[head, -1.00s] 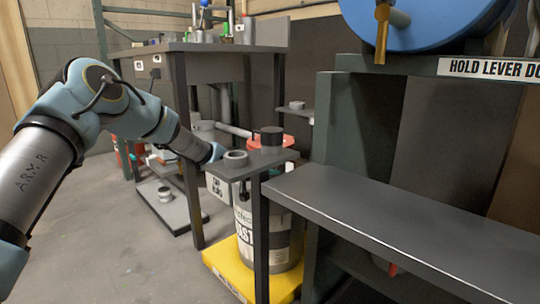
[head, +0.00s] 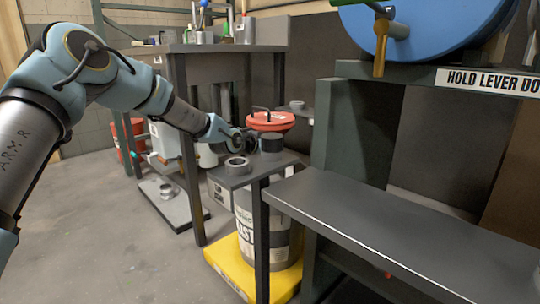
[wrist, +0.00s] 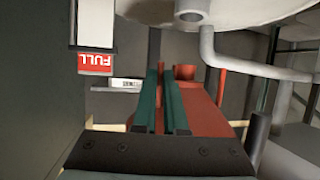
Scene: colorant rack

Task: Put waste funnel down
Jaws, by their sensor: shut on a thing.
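In the head view the fingertips are hard to make out near the black cylinder. The white waste drum (head: 268,220) stands on a yellow base below.
A long grey bench (head: 400,230) runs to the right. A white and red FULL label (wrist: 97,62) is at left in the wrist view. Open floor lies left.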

